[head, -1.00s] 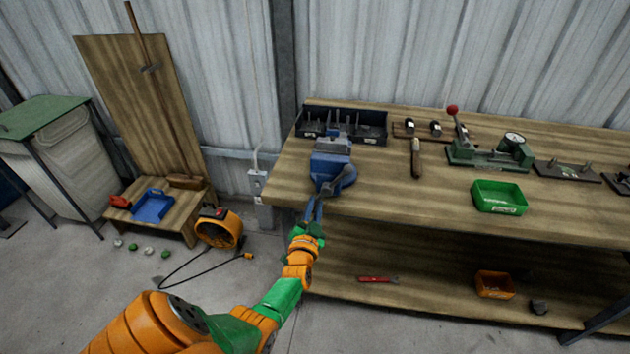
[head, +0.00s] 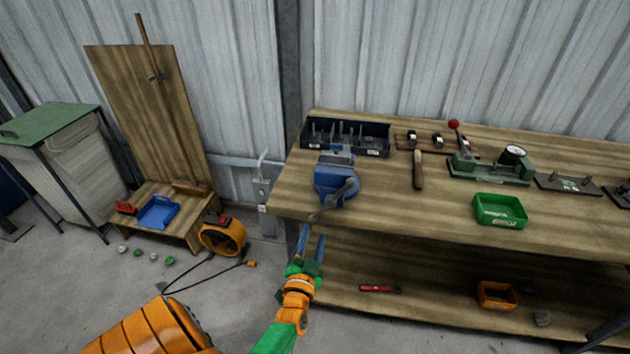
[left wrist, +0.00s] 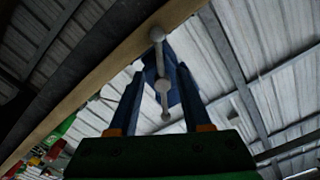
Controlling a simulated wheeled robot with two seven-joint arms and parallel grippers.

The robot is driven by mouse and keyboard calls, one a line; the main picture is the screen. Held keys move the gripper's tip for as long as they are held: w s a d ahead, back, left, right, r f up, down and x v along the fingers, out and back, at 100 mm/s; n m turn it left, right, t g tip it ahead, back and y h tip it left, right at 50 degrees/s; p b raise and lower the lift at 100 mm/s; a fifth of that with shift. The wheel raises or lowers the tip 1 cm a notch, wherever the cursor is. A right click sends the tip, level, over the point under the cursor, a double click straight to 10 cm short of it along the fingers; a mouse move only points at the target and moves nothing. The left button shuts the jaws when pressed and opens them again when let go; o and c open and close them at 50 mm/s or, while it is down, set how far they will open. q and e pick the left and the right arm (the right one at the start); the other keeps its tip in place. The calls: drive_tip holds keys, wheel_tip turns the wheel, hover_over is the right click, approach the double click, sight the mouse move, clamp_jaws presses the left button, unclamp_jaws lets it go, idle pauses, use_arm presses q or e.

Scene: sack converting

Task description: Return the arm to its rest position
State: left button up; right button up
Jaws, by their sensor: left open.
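My left arm comes in from the lower left in the head view. Its orange and green wrist ends in the left gripper (head: 312,243), which is open, with nothing between its blue fingers. It is below and in front of the blue vise (head: 332,182) on the bench's left front edge. The vise's grey handle (head: 345,193) slants down toward the fingertips. In the left wrist view, the open fingers (left wrist: 158,90) point up, and the grey handle (left wrist: 162,82) shows beyond and between them. Whether they touch it cannot be told. My right gripper is not in view.
The workbench (head: 400,225) has a lower shelf (head: 430,295) with a red-handled tool (head: 378,289) and an orange bin (head: 496,295). A green bin (head: 499,210) stands on top. An orange fan (head: 222,236) and its cable lie on the floor, left of my arm.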

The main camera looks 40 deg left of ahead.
use_arm(q)
drive_tip(key=shift+w+a+f, duration=0.1)
drive_tip(key=s+d+f+m+g+h, duration=0.1)
drive_tip(key=s+d+f+g+h, duration=0.1)
drive_tip(key=s+d+f+h, duration=0.3)
drive_tip(key=s+d+f+g, duration=0.1)
drive_tip(key=d+f+g, duration=0.15)
drive_tip(key=f, duration=0.45)
drive_tip(key=s+d+f+m+g+h, duration=0.1)
drive_tip(key=s+d+f+h, duration=0.2)
drive_tip(key=d+f, duration=0.25)
drive_tip(key=s+d+f+g, duration=0.1)
drive_tip(key=s+f+g, duration=0.3)
drive_tip(key=s, duration=0.8)
drive_tip(key=s+d+f+g+h, duration=0.1)
drive_tip(key=s+f+g, duration=0.3)
drive_tip(key=s, duration=0.8)
wheel_tip(320, 180, down, 3)
drive_tip(key=shift+s+d+r+g+h, duration=0.15)
drive_tip(key=shift+s+d+g+h, duration=0.15)
drive_tip(key=shift+d, duration=0.3)
